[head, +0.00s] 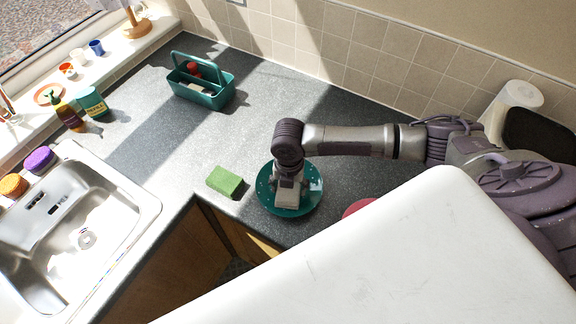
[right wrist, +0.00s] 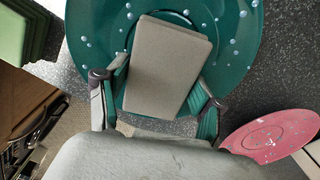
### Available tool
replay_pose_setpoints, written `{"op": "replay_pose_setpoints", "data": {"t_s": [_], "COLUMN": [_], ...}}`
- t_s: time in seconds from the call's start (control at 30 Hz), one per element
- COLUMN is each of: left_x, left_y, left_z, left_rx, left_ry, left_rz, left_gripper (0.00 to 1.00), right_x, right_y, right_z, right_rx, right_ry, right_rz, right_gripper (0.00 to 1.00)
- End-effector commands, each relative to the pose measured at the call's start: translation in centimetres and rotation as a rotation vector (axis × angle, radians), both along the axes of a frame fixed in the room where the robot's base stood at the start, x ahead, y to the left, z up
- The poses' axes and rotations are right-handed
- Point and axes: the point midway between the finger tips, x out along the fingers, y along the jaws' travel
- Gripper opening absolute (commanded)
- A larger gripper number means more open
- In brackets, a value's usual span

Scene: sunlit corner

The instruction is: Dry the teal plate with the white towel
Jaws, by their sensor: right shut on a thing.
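The teal plate (head: 313,188) lies on the grey counter near its front edge. In the right wrist view the plate (right wrist: 240,50) has several pale water drops on it. My right gripper (head: 290,187) is over the plate, pointing down. It is shut on the folded white towel (right wrist: 167,65), which looks like a flat greyish block between the two fingers. The towel (head: 287,201) is over the plate's middle; I cannot tell whether it touches. It hides part of the plate. My left gripper is not in view.
A green sponge (head: 225,182) lies just left of the plate. A red plate (right wrist: 270,137) is to its right. A teal caddy (head: 203,88) stands at the back. The sink (head: 75,235) and bottles are at left, a paper roll (head: 515,100) at back right. The middle counter is clear.

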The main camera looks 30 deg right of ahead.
Motion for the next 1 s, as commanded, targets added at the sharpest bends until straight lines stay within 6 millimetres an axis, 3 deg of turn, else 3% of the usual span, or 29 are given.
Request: {"op": "replay_pose_setpoints", "data": {"t_s": [0.43,0.7,1.0], "left_x": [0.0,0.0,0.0], "left_y": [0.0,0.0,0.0], "left_z": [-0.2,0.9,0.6], "left_rx": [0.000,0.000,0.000], "left_ry": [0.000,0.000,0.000], "left_rz": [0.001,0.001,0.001], "left_gripper": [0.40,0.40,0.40], "right_x": [2.3,0.6,-0.7], "right_y": [-2.4,-1.8,-1.3], "right_z": [-0.1,0.2,0.0], "right_rx": [-0.002,-0.002,-0.002], "right_ry": [-0.001,0.003,0.002], "right_rz": [-0.001,0.001,-0.001], "right_gripper": [0.39,0.39,0.39]}}
